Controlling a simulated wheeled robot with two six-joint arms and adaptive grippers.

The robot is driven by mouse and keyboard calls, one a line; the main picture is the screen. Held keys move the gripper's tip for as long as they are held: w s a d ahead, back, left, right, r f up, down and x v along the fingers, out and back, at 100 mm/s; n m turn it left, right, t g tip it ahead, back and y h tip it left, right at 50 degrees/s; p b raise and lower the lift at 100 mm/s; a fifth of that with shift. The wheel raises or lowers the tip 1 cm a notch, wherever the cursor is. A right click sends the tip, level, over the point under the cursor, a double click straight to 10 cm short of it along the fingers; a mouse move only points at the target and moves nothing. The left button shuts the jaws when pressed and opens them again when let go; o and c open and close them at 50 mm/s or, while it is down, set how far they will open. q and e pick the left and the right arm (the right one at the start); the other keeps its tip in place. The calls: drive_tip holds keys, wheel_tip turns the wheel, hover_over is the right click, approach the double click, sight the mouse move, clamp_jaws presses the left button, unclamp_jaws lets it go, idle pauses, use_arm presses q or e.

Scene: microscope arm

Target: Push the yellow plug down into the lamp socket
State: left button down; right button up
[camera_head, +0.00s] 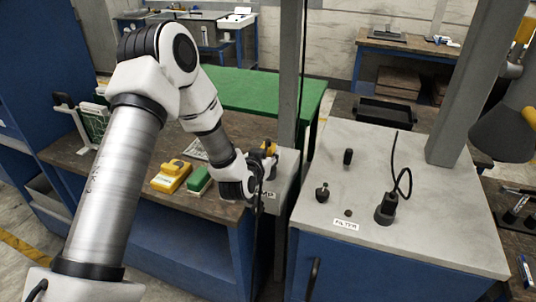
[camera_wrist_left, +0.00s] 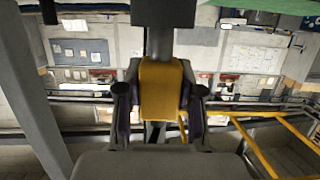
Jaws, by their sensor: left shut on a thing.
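The yellow plug (camera_wrist_left: 161,88) is between the two fingers of my left gripper (camera_wrist_left: 160,95) in the left wrist view. A dark block adjoins it at the top of that view. In the head view a bit of the yellow plug (camera_head: 268,148) shows at the tip of my left gripper (camera_head: 266,160), which is shut on it. The gripper is over a light grey box (camera_head: 284,182) with a partly covered label ending in "MP". The socket opening is hidden behind the gripper, so I cannot tell whether the plug touches it. My right gripper is out of view.
A yellow block (camera_head: 171,177) and a green block (camera_head: 199,180) lie on the brown bench left of the gripper. Right of a grey post (camera_head: 291,70), a grey cabinet top (camera_head: 415,230) holds a black corded plug (camera_head: 386,209), smaller black parts and a "FILTER" label (camera_head: 346,225).

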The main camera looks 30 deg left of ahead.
use_arm(q)
drive_tip(key=shift+f+b, duration=0.9)
drive_tip(key=shift+f, duration=0.3)
drive_tip(key=c, duration=0.7)
unclamp_jaws()
drive_tip(key=shift+o, duration=0.2)
drive_tip(key=shift+s, duration=0.1)
drive_tip(key=v, duration=1.2)
drive_tip(key=shift+d, duration=0.1)
